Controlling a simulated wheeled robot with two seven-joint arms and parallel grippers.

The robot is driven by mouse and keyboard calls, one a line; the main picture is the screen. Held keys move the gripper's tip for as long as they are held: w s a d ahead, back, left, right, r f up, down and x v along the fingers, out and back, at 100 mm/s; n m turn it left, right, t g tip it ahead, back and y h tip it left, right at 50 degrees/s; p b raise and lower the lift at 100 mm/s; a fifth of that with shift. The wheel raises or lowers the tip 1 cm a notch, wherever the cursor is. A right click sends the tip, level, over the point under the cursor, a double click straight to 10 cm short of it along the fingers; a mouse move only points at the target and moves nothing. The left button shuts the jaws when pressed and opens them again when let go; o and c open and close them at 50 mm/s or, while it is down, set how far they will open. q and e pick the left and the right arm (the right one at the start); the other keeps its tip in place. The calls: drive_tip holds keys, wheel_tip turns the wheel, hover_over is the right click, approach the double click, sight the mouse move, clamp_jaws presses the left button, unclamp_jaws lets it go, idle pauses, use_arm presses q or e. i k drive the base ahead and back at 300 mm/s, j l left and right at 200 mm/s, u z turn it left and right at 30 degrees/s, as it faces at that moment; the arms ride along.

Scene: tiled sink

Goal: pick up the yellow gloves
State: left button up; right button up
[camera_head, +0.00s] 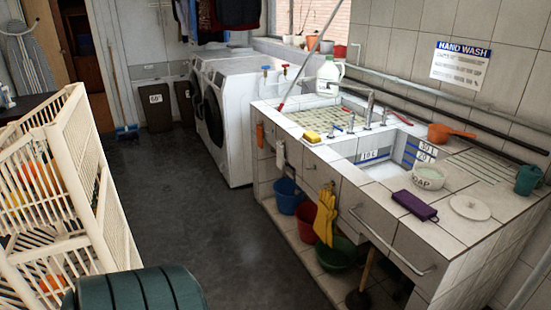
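The yellow gloves (326,215) hang on the front face of the tiled sink counter, right of centre in the head view. They hang fingers down, just above and in front of a green basin and beside a red bucket. Nothing of mine touches them. Neither of my grippers shows in this view.
The tiled sink counter (446,240) fills the right side. Under it stand a blue bucket (288,195), a red bucket (306,221) and a green basin (337,253). A cream slatted rack (110,205) stands at left. Dark floor (200,215) between is clear.

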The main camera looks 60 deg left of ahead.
sight(326, 212)
drive_tip(key=u, duration=1.6)
